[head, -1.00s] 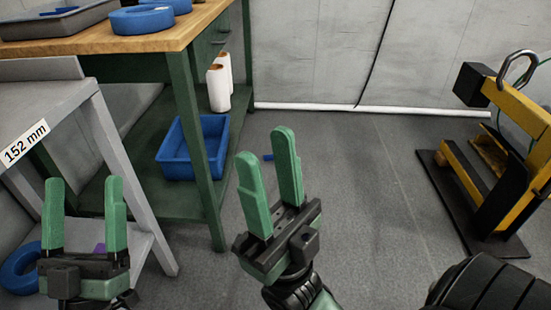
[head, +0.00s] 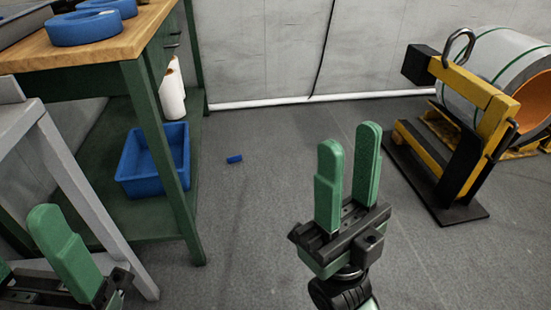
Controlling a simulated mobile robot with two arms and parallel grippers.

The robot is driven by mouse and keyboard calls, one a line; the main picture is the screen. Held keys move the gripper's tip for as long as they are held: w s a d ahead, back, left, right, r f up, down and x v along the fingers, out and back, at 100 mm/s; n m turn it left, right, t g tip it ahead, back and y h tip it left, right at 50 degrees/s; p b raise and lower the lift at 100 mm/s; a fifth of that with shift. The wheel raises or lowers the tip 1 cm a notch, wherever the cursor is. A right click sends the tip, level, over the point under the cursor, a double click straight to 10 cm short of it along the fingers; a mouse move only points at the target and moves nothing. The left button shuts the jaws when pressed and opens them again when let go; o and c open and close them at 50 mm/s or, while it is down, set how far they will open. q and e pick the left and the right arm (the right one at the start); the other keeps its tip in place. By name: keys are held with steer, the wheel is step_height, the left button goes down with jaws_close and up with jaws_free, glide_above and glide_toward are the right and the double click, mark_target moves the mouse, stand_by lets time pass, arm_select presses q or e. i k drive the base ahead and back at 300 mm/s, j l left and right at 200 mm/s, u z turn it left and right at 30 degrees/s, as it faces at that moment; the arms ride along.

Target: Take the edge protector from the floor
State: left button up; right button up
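The edge protector (head: 234,159) looks like a small blue piece lying on the grey floor, right of the green workbench. My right gripper (head: 348,138) points up and away in the middle of the view. Its two green fingers are apart with nothing between them. In the picture it is right of the blue piece and nearer to me, not touching it. My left gripper (head: 24,236) is at the lower left, partly cut off by the picture edge. Its fingers are apart and no object shows between them.
The green workbench (head: 128,62) carries blue rings (head: 83,27); a blue bin (head: 148,168) and white rolls (head: 172,97) sit on its lower shelf. A grey stand (head: 78,175) is at left. A yellow-black lifting hook (head: 462,88) and a coil (head: 477,58) stand right. Middle floor is clear.

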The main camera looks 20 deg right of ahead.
mark_target(239, 157)
steer(key=j+z, duration=0.15)
steer(key=z, duration=0.35)
steer(key=i+l+z, duration=0.15)
steer(key=i+z, duration=0.55)
steer(key=i, duration=0.2)
steer(key=i+l, duration=0.1)
steer(key=i, duration=2.65)
steer(key=i+u, duration=0.15)
steer(key=u, duration=0.35)
steer(key=i+u, duration=0.2)
steer(key=u, duration=0.3)
steer(key=i+l+u, duration=0.1)
steer(key=u, duration=0.4)
steer(key=i+l+u, duration=0.1)
steer(key=l+u, duration=0.15)
steer(key=u, duration=0.25)
